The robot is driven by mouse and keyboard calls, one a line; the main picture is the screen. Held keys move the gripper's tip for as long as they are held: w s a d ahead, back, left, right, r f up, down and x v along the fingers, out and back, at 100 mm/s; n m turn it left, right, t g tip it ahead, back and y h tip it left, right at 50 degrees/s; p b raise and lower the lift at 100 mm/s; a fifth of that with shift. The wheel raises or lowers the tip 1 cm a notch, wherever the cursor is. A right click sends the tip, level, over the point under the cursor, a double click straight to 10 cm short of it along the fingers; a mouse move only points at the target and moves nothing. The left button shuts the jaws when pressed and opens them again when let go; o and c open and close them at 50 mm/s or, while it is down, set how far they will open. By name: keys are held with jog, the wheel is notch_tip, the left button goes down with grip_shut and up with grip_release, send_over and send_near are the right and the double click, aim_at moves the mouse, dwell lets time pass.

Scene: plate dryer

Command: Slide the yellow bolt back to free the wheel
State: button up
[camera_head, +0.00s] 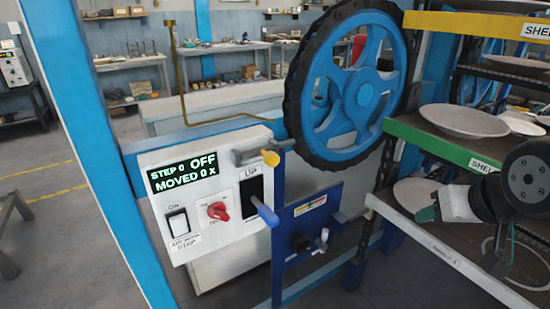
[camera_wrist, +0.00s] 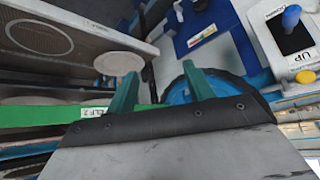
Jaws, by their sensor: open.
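The yellow-ended bolt (camera_head: 270,157) sticks out in a grey holder at the top of the control panel, beside the lower left rim of the big blue wheel (camera_head: 321,130). The wheel has a black toothed rim. The yellow end also shows at the right edge of the wrist view (camera_wrist: 305,76). My gripper (camera_wrist: 163,72) is open, with two green fingers apart and nothing between them. In the head view my gripper (camera_head: 462,222) is at the right, in front of the plate racks, well away from the bolt.
The white control panel (camera_head: 208,240) reads "STEP 0 OFF, MOVED 0 X". A blue-knobbed lever (camera_head: 264,211) juts from it. A blue plate with a latch (camera_head: 300,240) stands below the wheel. Shelves with plates (camera_head: 464,121) fill the right side.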

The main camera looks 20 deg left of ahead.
jog(key=w+a+n+t+y, duration=0.25)
jog(key=w+a, duration=0.35)
jog(key=a, duration=0.4)
jog(key=n+t+y, duration=0.2)
jog(key=t+y, duration=0.1)
jog(key=y, duration=0.5)
send_near(275, 162)
jog(key=x, duration=0.4)
jog(key=shift+a+f, duration=0.1)
jog(key=x, duration=0.7)
jog(key=shift+w+a, duration=0.15)
